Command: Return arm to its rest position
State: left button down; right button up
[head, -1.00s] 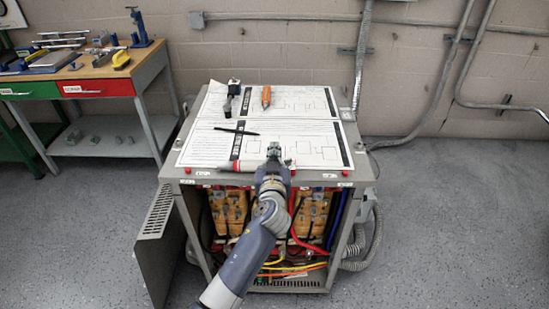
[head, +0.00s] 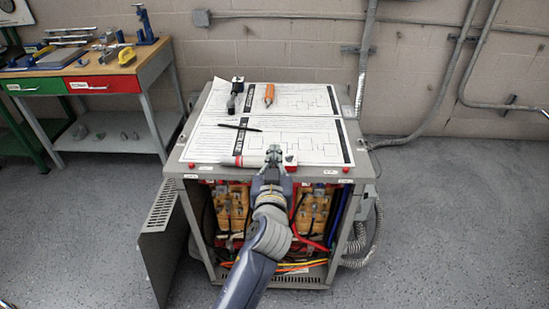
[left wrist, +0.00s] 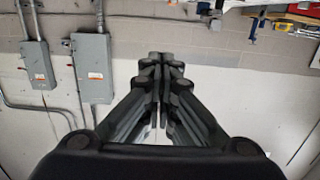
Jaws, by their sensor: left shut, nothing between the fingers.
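My right gripper does not show.
The grey transformer cabinet (head: 175,170) stands open at the front, its door (head: 160,240) swung out left. Diagram sheets (head: 290,125), an orange-handled tool (head: 268,95), a black pen (head: 240,128) and a black tool (head: 235,97) lie on top. A workbench (head: 150,62) stands at left. Floor at right is clear.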

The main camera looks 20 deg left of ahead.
pick_arm(q)
jog(key=s+d+f+m+g+h, duration=0.1)
jog(key=d+f+m+g+h, duration=0.1)
jog(key=f, duration=1)
jog(key=s+d+f+m+g+h, duration=0.1)
jog(key=d+f+m+g, duration=0.1)
jog(key=f, duration=0.9)
jog(key=s+f+m+g+h, duration=0.1)
jog(key=s+f+g, duration=0.1)
jog(key=s+f, duration=0.45)
jog(key=s+f+g, duration=0.2)
jog(key=s+f, duration=0.1)
jog(key=f, duration=0.7)
jog(key=s+a+f+m+g+h, duration=0.1)
jog(key=s+a+f+g, duration=0.1)
jog(key=s+f, duration=0.65)
jog(key=s+a+f+g, duration=0.2)
jog(key=s+f, duration=0.6)
jog(key=s, duration=0.2)
jog(key=s+a+f+g, duration=0.1)
jog(key=s+a+f, duration=0.1)
jog(key=s, duration=0.8)
jog(key=s+a+f+g, duration=0.2)
jog(key=s+f, duration=0.3)
jog(key=s, duration=0.6)
jog(key=shift+a+g, duration=0.3)
jog(key=shift+a, duration=0.3)
jog(key=shift+s+f, duration=0.1)
